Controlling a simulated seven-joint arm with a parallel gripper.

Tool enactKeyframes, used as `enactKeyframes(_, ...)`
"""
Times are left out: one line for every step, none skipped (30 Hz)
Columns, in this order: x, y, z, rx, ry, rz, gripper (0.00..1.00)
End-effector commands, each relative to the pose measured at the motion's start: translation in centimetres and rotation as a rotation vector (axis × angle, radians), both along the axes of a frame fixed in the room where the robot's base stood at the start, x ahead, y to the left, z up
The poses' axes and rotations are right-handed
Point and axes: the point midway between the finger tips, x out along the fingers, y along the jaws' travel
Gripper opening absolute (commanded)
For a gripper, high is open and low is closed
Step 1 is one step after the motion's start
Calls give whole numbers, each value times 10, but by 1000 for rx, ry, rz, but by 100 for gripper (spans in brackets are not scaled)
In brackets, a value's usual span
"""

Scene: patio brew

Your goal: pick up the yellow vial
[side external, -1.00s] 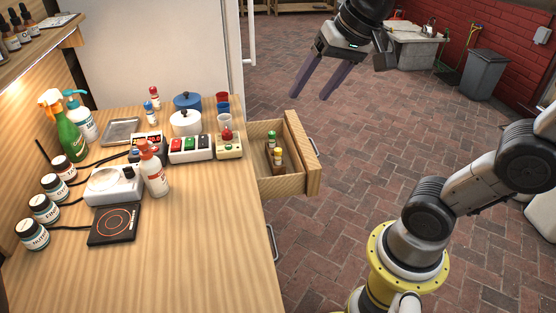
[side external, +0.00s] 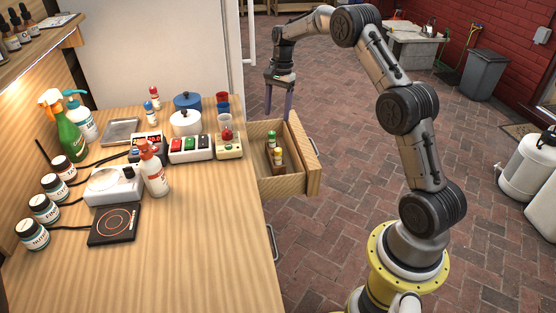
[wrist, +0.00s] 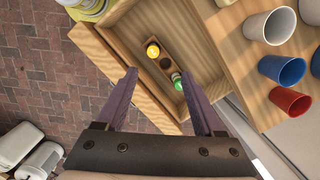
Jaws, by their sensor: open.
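The yellow-capped vial (side external: 278,156) stands in a small dark rack (side external: 276,168) inside the open drawer (side external: 295,183). A green-capped vial (side external: 270,139) stands in the same rack, behind the yellow one. In the wrist view the yellow vial (wrist: 153,50) shows from above at one end of the rack and the green vial (wrist: 177,80) at the other, nearer my fingers. My gripper (side external: 279,116) is open and empty, fingers pointing down, above the far part of the drawer.
The drawer walls and front panel (side external: 304,150) surround the rack. On the counter (side external: 190,250) beside it are a device with a red knob (side external: 228,146), red and blue cups (side external: 223,104), a white pot (side external: 186,122) and a hot plate (side external: 115,224).

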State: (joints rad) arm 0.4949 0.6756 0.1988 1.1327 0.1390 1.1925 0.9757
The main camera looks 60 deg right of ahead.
Motion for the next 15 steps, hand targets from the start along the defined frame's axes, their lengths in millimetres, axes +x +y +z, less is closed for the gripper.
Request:
enactKeyframes(-4,-4,-9,8,15,-10,70)
enactKeyframes(-5,-6,-13,10,20,-14,70)
enactKeyframes(-7,-8,-17,12,23,-19,70)
enactKeyframes(-8,-9,-19,12,23,-21,70)
enactKeyframes(-8,-8,-21,13,23,-22,70)
enactKeyframes(-8,-7,-27,13,25,-21,70)
enactKeyframes(-8,-6,-32,13,25,-21,70)
enactKeyframes(-9,-5,-38,14,26,-20,70)
enactKeyframes(-9,-4,-46,13,25,-20,70)
enactKeyframes(-9,-3,-52,14,26,-19,70)
enactKeyframes(-9,-2,-58,13,26,-19,70)
enactKeyframes(-9,-1,-65,14,26,-19,70)
enactKeyframes(-9,0,-70,13,24,-19,70)
enactKeyframes(-9,1,-75,13,24,-19,70)
enactKeyframes(-8,2,-80,11,22,-19,70)
